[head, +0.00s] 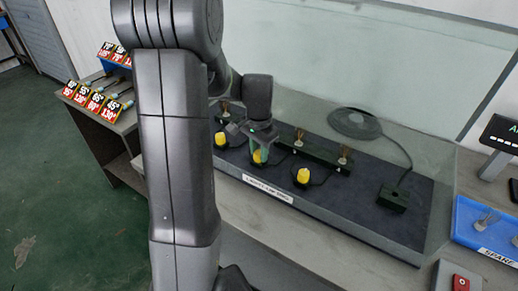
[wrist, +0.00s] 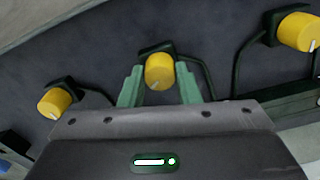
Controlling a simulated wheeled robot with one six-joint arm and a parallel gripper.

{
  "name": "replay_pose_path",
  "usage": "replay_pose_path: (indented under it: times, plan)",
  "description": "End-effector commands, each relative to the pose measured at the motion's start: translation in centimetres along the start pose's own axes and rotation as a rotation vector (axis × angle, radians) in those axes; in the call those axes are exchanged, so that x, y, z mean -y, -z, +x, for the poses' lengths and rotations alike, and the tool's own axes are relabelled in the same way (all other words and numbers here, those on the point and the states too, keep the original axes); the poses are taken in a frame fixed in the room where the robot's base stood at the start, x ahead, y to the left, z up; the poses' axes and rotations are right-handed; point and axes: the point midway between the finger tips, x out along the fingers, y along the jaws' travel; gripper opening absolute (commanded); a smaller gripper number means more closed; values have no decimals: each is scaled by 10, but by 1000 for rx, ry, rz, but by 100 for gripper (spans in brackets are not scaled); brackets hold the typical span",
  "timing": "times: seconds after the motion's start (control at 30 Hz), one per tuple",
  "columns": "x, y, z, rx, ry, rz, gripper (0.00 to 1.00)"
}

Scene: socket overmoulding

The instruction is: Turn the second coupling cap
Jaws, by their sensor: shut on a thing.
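Three yellow coupling caps stand in a row on the dark board. The middle cap (head: 260,156) is between the green fingers of my gripper (head: 262,146). In the wrist view, the middle cap (wrist: 159,72) has a finger on each side of it, and my gripper (wrist: 159,82) is shut on it. The left cap in the head view (head: 221,139) and the right cap (head: 303,176) stand free. In the wrist view the other two caps (wrist: 54,102) (wrist: 300,32) flank the held one, each with a pale mark.
A blue spare tray (head: 480,228) lies at right. Price-like tags (head: 90,100) stand at left.

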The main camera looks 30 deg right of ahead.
Motion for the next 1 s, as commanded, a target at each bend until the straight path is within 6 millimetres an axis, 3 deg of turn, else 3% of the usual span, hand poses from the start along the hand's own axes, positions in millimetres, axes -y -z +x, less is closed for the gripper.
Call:
replay_pose_path:
  times: [0.6, 1.0]
  plan:
    - [0, 0, -1, -1, 0, -583, 7]
    - [0, 0, -1, -2, 0, -872, 7]
